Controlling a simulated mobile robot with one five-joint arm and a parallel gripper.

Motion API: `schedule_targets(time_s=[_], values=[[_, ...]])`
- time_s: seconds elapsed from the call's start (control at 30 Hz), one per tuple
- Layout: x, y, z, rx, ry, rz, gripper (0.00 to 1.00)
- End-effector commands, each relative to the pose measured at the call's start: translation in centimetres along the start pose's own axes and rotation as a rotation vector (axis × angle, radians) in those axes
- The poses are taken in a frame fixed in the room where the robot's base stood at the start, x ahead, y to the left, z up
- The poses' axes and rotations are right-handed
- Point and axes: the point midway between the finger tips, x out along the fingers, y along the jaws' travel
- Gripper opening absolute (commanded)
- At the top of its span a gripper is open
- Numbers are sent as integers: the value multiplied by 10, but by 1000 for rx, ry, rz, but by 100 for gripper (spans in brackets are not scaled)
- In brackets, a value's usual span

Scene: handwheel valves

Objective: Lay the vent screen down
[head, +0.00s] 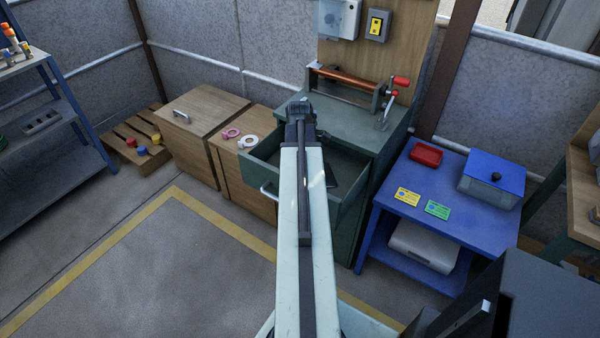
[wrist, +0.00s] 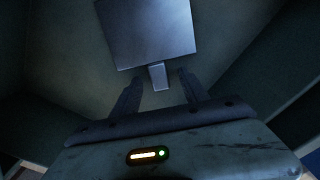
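In the wrist view a flat, square grey plate with a short tab (wrist: 148,32), which looks like the vent screen, lies at the top on a dark surface. The tab points toward my gripper (wrist: 159,78). My two fingers are apart, one on each side of the tab's end, with visible gaps and nothing held. In the head view my gripper (head: 300,108) is over the open green drawer (head: 345,215). My arm covers much of the drawer, and I cannot make out the plate clearly there.
Wooden cabinets (head: 200,115) stand left, with pink and white rings (head: 248,142) on one. Open floor (head: 150,270) lies front left.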

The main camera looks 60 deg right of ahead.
Motion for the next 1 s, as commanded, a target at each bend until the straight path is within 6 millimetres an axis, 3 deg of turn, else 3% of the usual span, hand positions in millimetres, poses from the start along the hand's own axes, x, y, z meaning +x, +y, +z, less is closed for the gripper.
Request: schedule_targets(time_s=[0.23, 0.27, 0.33, 0.37, 0.7, 1.0], values=[[0, 0, 1, 1, 0, 0, 52], [0, 0, 1, 1, 0, 0, 55], [0, 0, 1, 1, 0, 0, 74], [0, 0, 1, 1, 0, 0, 77], [-3, 0, 1, 1, 0, 0, 77], [-37, 0, 1, 1, 0, 0, 77]])
